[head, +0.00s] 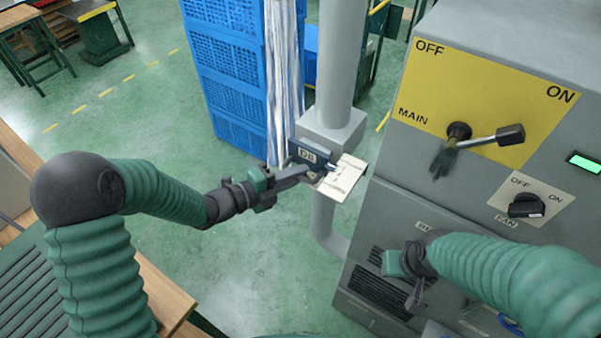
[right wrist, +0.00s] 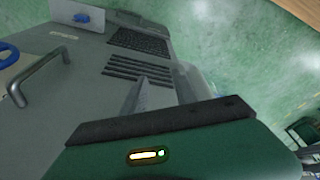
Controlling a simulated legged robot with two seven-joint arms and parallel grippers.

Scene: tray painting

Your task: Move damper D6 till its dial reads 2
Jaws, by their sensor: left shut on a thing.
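Damper D6 (head: 307,155) is on a grey box in the vertical duct, with a dark tag lettered like "D6". Its pale dial plate (head: 346,178) sticks out to the right of the box; its marks are too small to read. My left gripper (head: 308,174) reaches in from the left and is shut on the damper's handle, just below the tag. The jaws hide most of the handle. My right gripper (head: 415,292) hangs low in front of the grey cabinet, apart from the damper. Its finger opening is not clear, also in the right wrist view (right wrist: 150,95).
The grey cabinet (head: 408,206) stands at the right, with a MAIN lever (head: 490,138), a FAN knob (head: 525,205) and a lit green display (head: 584,162). Blue crates (head: 225,75) and hanging pale strips (head: 284,80) stand behind the damper. Open green floor (head: 240,250) lies below the left arm.

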